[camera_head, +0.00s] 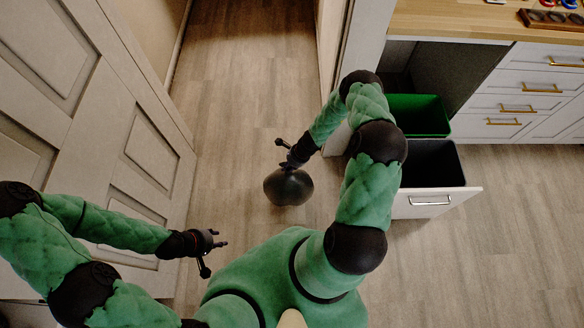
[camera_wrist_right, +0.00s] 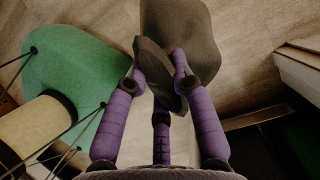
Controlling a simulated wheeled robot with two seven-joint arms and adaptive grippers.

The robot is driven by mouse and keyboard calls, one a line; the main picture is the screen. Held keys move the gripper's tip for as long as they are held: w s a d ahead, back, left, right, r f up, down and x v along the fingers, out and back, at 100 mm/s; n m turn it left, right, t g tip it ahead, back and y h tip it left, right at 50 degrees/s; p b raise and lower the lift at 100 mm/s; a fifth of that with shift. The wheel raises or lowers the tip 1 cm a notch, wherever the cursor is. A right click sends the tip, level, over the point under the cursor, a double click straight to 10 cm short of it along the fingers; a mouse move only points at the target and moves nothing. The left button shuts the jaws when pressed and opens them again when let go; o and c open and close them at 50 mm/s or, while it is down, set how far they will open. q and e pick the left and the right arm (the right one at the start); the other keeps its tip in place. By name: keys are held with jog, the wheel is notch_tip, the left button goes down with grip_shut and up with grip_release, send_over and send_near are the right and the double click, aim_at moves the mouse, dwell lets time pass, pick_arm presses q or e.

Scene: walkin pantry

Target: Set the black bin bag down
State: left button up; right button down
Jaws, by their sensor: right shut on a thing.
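The black bin bag (camera_head: 288,187) hangs below my right gripper (camera_head: 291,154) in the head view, over the wooden floor. In the right wrist view the bag (camera_wrist_right: 183,28) shows as a dark rounded shape. Its gathered neck lies between the purple fingers of my right gripper (camera_wrist_right: 160,78), which is shut on it. I cannot tell whether the bag's bottom touches the floor. My left gripper (camera_head: 211,254) is at the lower left, with its fingers apart and nothing between them, well away from the bag.
A pulled-out drawer (camera_head: 431,203) at the right holds a green bin (camera_head: 418,114) and a dark bin (camera_head: 433,163). A counter (camera_head: 450,22) with drawers stands behind it. A panelled white door (camera_head: 100,130) stands at the left. The floor (camera_head: 240,90) around the bag is clear.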

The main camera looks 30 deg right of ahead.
aim_at(287, 169)
jog(key=shift+w+f, duration=0.45)
jog(key=shift+f+b, duration=0.9)
jog(key=shift+f, duration=0.65)
jog(key=c, duration=1.1)
grip_release()
jog(key=shift+a, duration=0.1)
jog(key=shift+o, duration=0.2)
jog(key=shift+f, duration=0.1)
